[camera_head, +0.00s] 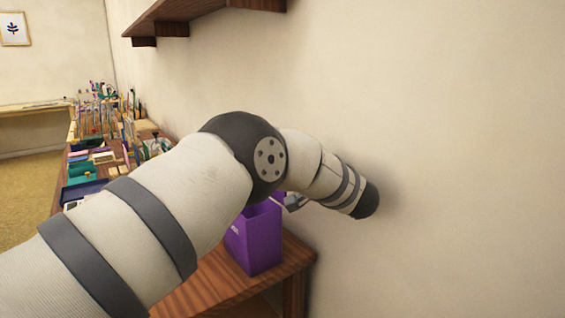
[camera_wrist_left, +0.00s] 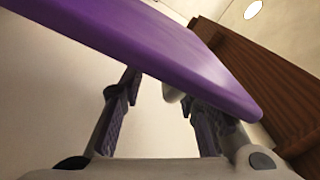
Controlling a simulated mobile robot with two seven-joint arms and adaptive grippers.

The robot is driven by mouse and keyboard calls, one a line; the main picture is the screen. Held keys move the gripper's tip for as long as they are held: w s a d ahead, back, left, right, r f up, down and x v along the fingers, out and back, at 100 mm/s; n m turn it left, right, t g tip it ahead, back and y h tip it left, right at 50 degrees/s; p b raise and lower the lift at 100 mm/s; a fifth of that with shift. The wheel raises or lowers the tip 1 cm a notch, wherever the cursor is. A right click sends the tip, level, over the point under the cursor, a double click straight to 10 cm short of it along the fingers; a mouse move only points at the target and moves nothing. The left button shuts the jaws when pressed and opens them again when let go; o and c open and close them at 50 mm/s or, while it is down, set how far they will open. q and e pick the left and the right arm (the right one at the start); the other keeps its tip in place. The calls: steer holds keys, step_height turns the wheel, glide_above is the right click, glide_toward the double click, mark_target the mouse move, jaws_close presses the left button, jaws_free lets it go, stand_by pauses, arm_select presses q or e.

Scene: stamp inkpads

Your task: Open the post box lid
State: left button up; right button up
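The purple post box (camera_head: 258,242) stands on the wooden table in the head view, near the wall. My left arm crosses in front of its top, so its opening and lid are mostly hidden there. In the left wrist view the purple lid (camera_wrist_left: 150,45) fills the upper part as a broad tilted panel. My left gripper (camera_wrist_left: 165,105) has its two fingers well apart, with nothing visible between them. The lid hides the upper ends of the fingers; I cannot tell whether they touch it. My right gripper is not in view.
The wooden table (camera_head: 215,285) ends just right of the box. The plain wall (camera_head: 460,180) is close to my left arm. A dark wooden shelf (camera_head: 180,14) hangs above and also shows in the left wrist view (camera_wrist_left: 255,75). Many stationery items crowd the far tables.

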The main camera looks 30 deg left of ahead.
arm_select(q)
steer(key=shift+s+d, duration=0.15)
steer(key=shift+d, duration=0.1)
steer(key=v, duration=1.1)
steer(key=shift+d, duration=0.3)
steer(key=shift+a+f, duration=0.1)
steer(key=shift+f, duration=0.1)
